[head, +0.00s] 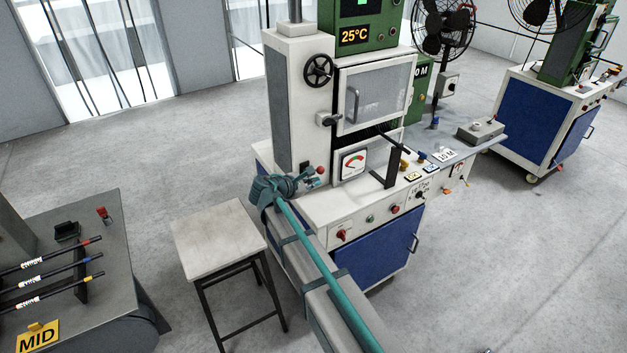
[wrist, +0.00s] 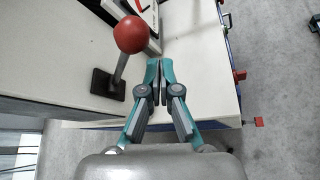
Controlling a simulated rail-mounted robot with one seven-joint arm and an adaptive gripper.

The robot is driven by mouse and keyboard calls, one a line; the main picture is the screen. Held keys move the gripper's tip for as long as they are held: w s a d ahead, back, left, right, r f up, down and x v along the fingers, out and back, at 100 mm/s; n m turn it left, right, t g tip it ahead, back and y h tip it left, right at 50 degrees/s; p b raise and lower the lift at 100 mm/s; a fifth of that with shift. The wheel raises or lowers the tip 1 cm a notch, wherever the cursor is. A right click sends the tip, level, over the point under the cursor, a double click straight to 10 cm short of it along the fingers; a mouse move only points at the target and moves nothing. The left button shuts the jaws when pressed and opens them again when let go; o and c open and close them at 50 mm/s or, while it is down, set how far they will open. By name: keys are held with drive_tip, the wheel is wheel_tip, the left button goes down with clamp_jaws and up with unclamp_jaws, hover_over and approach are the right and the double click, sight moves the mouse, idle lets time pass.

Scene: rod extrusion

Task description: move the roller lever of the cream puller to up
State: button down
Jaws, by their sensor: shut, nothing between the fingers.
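The cream puller (head: 296,108) is a cream cabinet with blue doors. A lever with a red ball knob (head: 320,170), which looks like the roller lever, stands at its near left corner. In the wrist view the red knob (wrist: 131,35) is on a grey stem rising from a dark base plate (wrist: 108,83). My gripper (head: 313,183) is right by the lever, its fingers shut and empty. In the wrist view my gripper's fingertips (wrist: 159,75) are to the right of the stem and below the knob, apart from both in the picture.
A handwheel (head: 319,70) and a windowed door (head: 375,94) are on the machine above. A stool (head: 212,232) stands to the left, and a grey bench with rods (head: 60,268) is farther left.

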drive_tip(key=s+a+r+b, duration=0.3)
drive_tip(key=s+a, duration=0.1)
drive_tip(key=a, duration=0.4)
drive_tip(key=shift+a, duration=0.15)
idle(0.6)
drive_tip(key=s+d+f+m+g+y, duration=0.2)
drive_tip(key=s+d+f+m+g, duration=0.15)
drive_tip(key=s+f, duration=0.55)
drive_tip(key=s+d+f+m+g+y, duration=0.2)
drive_tip(key=s+f+m, duration=0.3)
drive_tip(key=f, duration=0.8)
drive_tip(key=s+d+f+m+g+y, duration=0.2)
drive_tip(key=s+f+m, duration=0.2)
drive_tip(key=s+f, duration=0.45)
drive_tip(key=s+d+f+m+g+y, duration=0.1)
drive_tip(key=s+f, duration=0.4)
drive_tip(key=s, duration=0.5)
drive_tip(key=s+d+f+m+g+y, duration=0.1)
drive_tip(key=s+d+f+m+g, duration=0.3)
drive_tip(key=s, duration=0.7)
drive_tip(key=s+d+f+m+g+y, duration=0.1)
drive_tip(key=s+d+f+m+g, duration=0.1)
drive_tip(key=s+d+f, duration=0.3)
drive_tip(key=s+f+g, duration=0.1)
drive_tip(key=s+f, duration=0.2)
drive_tip(key=s, duration=0.3)
drive_tip(key=shift+s+y, duration=0.2)
drive_tip(key=shift+y, duration=0.2)
